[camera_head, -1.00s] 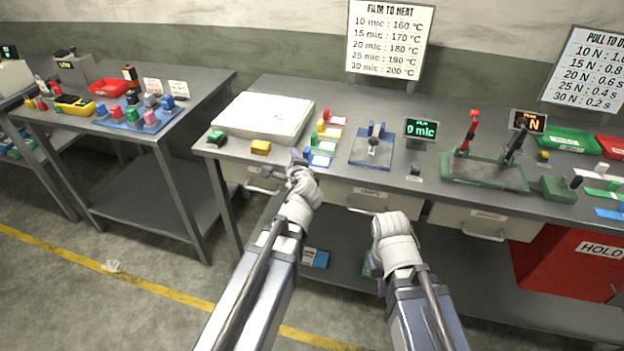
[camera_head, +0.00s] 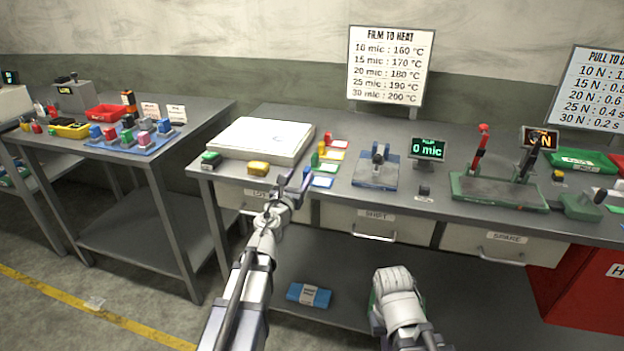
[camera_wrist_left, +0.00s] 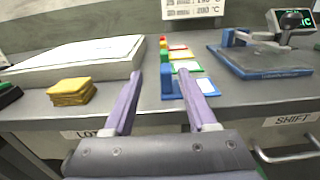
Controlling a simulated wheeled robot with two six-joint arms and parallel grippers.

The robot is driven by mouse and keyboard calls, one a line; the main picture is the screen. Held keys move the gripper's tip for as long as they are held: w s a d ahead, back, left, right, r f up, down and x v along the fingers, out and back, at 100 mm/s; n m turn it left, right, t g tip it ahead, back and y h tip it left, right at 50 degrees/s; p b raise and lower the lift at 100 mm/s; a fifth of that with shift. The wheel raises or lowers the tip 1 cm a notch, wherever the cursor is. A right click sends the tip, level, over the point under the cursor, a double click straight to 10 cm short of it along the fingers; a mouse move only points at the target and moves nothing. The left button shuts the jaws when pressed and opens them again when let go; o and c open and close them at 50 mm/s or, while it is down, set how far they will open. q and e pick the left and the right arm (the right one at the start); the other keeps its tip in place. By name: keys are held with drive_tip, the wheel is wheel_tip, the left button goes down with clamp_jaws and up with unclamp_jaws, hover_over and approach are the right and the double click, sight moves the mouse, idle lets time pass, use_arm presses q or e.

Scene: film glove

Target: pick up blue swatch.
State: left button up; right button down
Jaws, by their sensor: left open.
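The blue swatch (camera_head: 321,182) lies flat near the front edge of the bench, a blue card with a pale patch and an upright blue block at its left end. It also shows in the left wrist view (camera_wrist_left: 207,86), partly behind the right finger. My left gripper (camera_head: 294,180) is open and empty just in front of the bench edge, left of the swatch. In the left wrist view, my left gripper's fingertips (camera_wrist_left: 161,75) are apart, with the blue block showing beyond and between them. My right arm's wrist (camera_head: 396,290) is low in front of the bench; its fingers are hidden.
Green (camera_head: 328,168), yellow and red swatches line up behind the blue one. A blue stand (camera_head: 376,172) is to the right. Drawer handles project below the bench edge.

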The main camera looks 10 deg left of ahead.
sight(305, 172)
use_arm(q)
drive_tip(key=shift+w+d+f, duration=0.1)
drive_tip(key=shift+w+d, duration=0.05)
drive_tip(key=shift+w, duration=0.8)
drive_tip(key=shift+w+d+f, duration=0.1)
drive_tip(key=shift+w+d, duration=0.1)
drive_tip(key=shift+w, duration=0.75)
drive_tip(key=shift+w+d, duration=0.15)
drive_tip(key=shift+w, duration=0.8)
drive_tip(key=shift+s, duration=0.1)
clamp_jaws()
